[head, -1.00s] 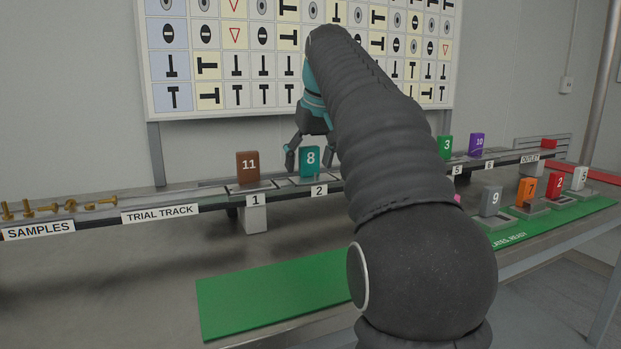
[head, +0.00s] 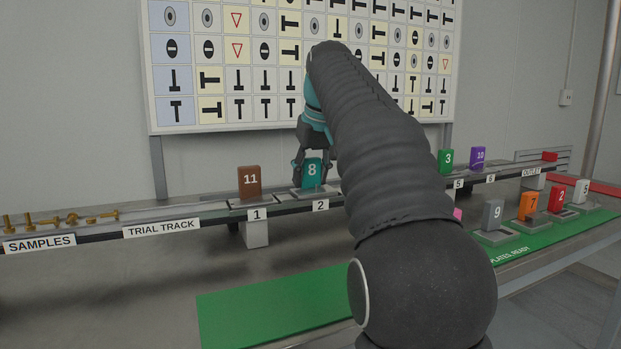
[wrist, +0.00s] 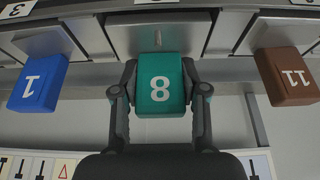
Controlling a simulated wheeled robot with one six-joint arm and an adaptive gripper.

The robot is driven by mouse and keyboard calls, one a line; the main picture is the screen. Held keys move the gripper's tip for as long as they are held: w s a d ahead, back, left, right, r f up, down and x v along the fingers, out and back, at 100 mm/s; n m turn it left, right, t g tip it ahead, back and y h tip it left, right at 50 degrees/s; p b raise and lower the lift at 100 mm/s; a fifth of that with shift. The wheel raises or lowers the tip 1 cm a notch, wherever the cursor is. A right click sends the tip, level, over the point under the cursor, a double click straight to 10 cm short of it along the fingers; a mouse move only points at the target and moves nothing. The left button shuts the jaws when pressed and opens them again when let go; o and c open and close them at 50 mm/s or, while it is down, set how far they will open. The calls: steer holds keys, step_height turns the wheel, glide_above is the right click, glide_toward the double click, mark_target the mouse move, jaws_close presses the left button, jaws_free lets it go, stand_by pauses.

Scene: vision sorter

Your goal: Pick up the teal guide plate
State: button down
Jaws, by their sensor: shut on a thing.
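The teal guide plate (head: 313,171), marked 8, stands at position 2 on the trial track. In the wrist view the teal plate (wrist: 160,88) sits between my two fingers, its number upside down. My gripper (head: 312,168) reaches down from behind the plate in the head view, and it also shows in the wrist view (wrist: 160,95). Its fingers are shut on the plate's sides.
A brown plate (head: 249,182) marked 11 stands close at position 1. A blue plate (wrist: 38,82) marked 1 is on the other side in the wrist view. Green plate 3 (head: 445,160) and purple plate 10 (head: 477,157) stand further right.

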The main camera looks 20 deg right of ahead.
mark_target(312, 158)
steer(key=r, duration=0.1)
steer(key=r+p, duration=0.1)
steer(key=r, duration=0.2)
steer(key=shift+s+d+r+p, duration=0.15)
steer(key=shift+s+d+p, duration=0.05)
steer(key=shift+s+p, duration=0.1)
steer(key=s+d+r, duration=0.5)
steer(key=s+r, duration=0.1)
steer(key=s, duration=0.3)
steer(key=shift+s+d, duration=0.2)
steer(key=shift+d, duration=0.15)
